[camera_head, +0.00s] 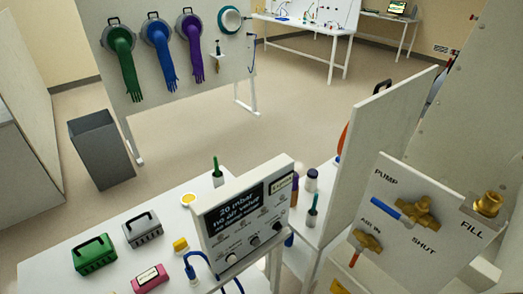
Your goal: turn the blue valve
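The blue valve has a blue lever handle (387,209) on a brass body (416,211). It is on a white panel (405,262) at the right, below the word PUMP. The lever points left and slightly up from the brass body. Below it, near the words AIR IN and SHUT, is a second brass valve (368,241) with an orange-red lever (355,258) pointing down. Neither of my grippers is in view, and nothing touches the blue lever.
A brass fitting (488,204) stands at the panel's right, by the word FILL. A white upright board (385,145) stands left of the panel. A control box (247,212) with a screen stands on the white table (75,283). A grey bin (100,150) and open floor lie beyond.

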